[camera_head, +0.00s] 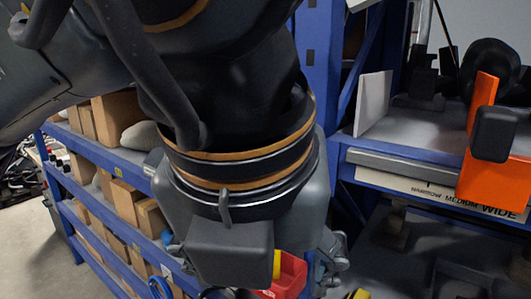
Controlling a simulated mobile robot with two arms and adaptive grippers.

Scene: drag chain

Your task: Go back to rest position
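My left arm comes in from the upper left and fills the middle of the head view. Its wrist has black and orange bands. My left gripper (255,272) points down at the bottom centre, below the wrist. Grey finger linkages show on both sides of a dark block on the wrist. The fingertips are hidden behind this block or cut off by the lower edge, so I cannot see whether they hold anything. My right gripper is not in view.
Blue shelving (110,150) with cardboard boxes (119,116) stands at left. A red bin (290,278) shows close beside my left gripper. At right, a shelf labelled "NARROW MEDIUM WIDE" (440,190) has an orange bracket (490,180) and a white panel (373,103). Floor shows at lower left.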

